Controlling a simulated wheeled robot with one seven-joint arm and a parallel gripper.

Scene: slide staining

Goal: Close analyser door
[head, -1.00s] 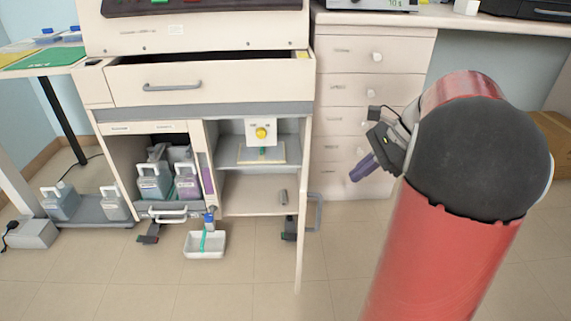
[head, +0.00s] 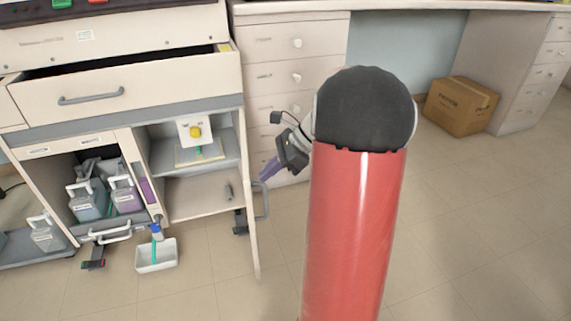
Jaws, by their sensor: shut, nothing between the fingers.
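The analyser (head: 150,125) is the cream cabinet at the left of the head view. Its door (head: 251,225) stands open, swung out toward me and seen nearly edge-on. The grey door handle (head: 262,201) is on the door's right-hand face. My gripper (head: 267,172) has purple fingers and is shut and empty. In the picture it is just above the handle, to the right of the door. I cannot tell whether it touches the door. My red arm hides part of the floor and drawers.
The open compartment holds a shelf with a yellow-knobbed unit (head: 195,132). Bottles (head: 88,200) stand in the left bay, and a white tray (head: 157,256) is on the floor. The top drawer (head: 130,88) is ajar. A drawer unit (head: 290,75) stands behind my gripper.

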